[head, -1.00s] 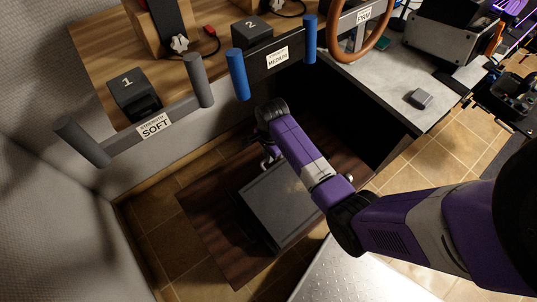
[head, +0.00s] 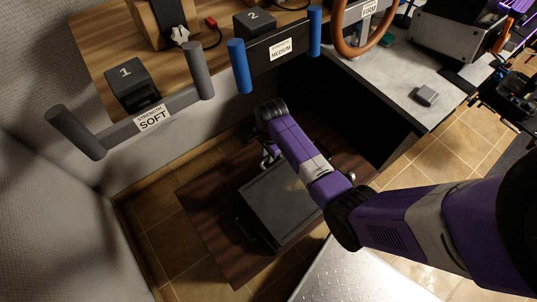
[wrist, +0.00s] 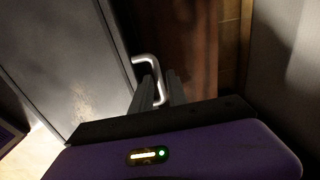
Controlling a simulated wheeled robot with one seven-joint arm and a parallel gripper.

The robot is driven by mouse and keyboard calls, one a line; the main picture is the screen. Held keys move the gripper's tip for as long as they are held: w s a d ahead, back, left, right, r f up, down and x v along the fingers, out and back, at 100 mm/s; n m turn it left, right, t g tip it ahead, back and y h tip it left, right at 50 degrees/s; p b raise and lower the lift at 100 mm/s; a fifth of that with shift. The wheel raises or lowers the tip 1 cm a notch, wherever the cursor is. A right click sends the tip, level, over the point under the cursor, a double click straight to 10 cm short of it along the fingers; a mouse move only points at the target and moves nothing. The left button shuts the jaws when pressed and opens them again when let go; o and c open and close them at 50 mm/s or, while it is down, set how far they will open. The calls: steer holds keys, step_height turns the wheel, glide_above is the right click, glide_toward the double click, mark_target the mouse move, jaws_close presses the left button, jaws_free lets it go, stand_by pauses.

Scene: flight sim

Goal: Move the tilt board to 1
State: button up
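The tilt board appears to be the dark grey rectangular slab (head: 285,205) low near the floor, over a dark brown wooden base (head: 208,225). In the wrist view the slab's grey face (wrist: 60,60) fills the left side, and a bent metal handle (wrist: 146,60) sticks out from its edge. My gripper (wrist: 160,88) has its two dark fingers closed closely on either side of this handle. In the head view my gripper (head: 268,158) is mostly hidden under my wrist at the slab's far left edge. A dark block marked 1 (head: 131,82) stands on the wooden desk top.
A block marked 2 (head: 254,26) stands farther right on the desk. Grey and blue handles flank the SOFT (head: 151,118) and MEDIUM (head: 281,50) labels along the desk's front. A grey wall (head: 50,215) is close on the left. Tiled floor (head: 160,235) shows around the base.

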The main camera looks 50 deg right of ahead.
step_height(320, 180, up, 8)
steer(key=p, duration=0.1)
steer(key=shift+s, duration=0.3)
steer(key=shift+a+f, duration=0.1)
stand_by(0.6)
